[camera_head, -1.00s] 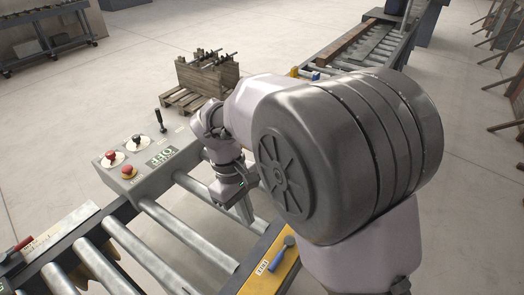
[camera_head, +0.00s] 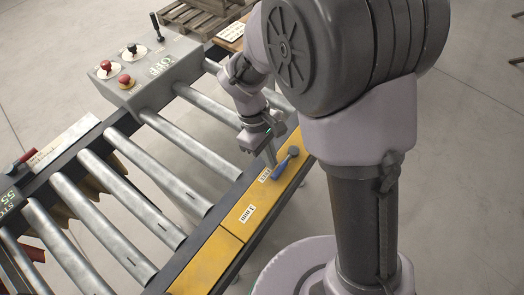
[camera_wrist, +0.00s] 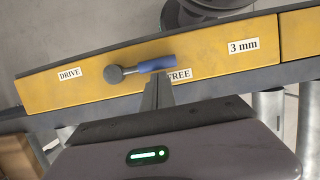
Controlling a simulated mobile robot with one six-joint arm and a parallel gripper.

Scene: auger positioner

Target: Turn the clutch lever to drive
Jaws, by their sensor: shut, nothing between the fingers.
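The clutch lever has a grey round hub (camera_wrist: 115,73) and a blue handle (camera_wrist: 157,63), on a yellow panel (camera_wrist: 205,65). In the wrist view the handle points right, its end over the FREE label (camera_wrist: 179,75); the DRIVE label (camera_wrist: 70,73) is left of the hub. In the head view the blue handle (camera_head: 281,168) lies near the far end of the yellow panel. My gripper (camera_head: 270,160) is shut and empty beside the lever. In the wrist view its fingertips (camera_wrist: 157,80) are just below the handle; I cannot tell whether they touch it.
The conveyor's steel rollers (camera_head: 146,196) run left of the yellow panel. A grey control box (camera_head: 150,70) with red and black knobs stands at its far side. A 3 mm label (camera_wrist: 243,47) is on the panel. A wooden pallet (camera_head: 200,18) lies behind.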

